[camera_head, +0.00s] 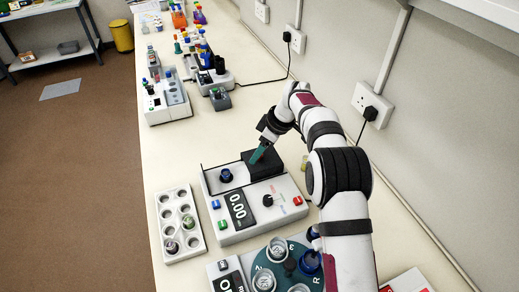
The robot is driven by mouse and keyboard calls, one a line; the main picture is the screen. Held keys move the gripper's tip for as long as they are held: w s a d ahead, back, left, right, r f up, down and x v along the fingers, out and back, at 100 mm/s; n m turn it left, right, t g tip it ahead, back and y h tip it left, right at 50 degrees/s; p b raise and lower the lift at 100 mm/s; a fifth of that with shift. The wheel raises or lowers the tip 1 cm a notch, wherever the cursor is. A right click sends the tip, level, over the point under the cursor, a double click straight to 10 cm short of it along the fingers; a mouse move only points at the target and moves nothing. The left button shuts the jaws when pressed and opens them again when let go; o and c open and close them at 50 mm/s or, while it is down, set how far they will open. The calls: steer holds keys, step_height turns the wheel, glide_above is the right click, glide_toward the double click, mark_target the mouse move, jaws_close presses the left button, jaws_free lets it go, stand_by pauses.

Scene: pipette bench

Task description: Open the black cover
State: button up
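The black cover (265,169) sits over the right part of the top of a white instrument (262,218) whose display reads 0.00. The left part of that top is uncovered, and a small blue item (226,175) stands there. My gripper (256,156) reaches in from the upper right. Its teal fingertips point down at the cover's top, near its left edge, and look very close to or touching it. Whether the fingers are apart, or hold any part of the cover, does not show.
A round teal carousel (257,263) with vials is in front. More instruments (166,98) and bottles stand farther back. The wall and a plug (371,113) are on the right. Bare bench lies behind the instrument.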

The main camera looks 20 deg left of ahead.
steer(key=v, duration=1.5)
steer(key=shift+d+r, duration=0.2)
steer(key=shift+r, duration=0.15)
steer(key=shift+d, duration=0.1)
steer(key=s+d+r+m+h, duration=0.1)
steer(key=s+d+r+m, duration=0.3)
steer(key=s+d+m, duration=1.05)
steer(key=s+d+f+m, duration=0.2)
steer(key=s+d+m, duration=0.1)
steer(key=s, duration=0.4)
steer(key=s+d+f+m+h, duration=0.1)
steer(key=s+d+f+m, duration=0.1)
steer(key=s, duration=0.5)
steer(key=s+d+f+m, duration=0.3)
steer(key=s+f+m, duration=0.1)
steer(key=s, duration=0.3)
steer(key=shift+d+f+h, duration=0.25)
steer(key=shift+d+h, duration=0.05)
steer(key=shift+d, duration=0.05)
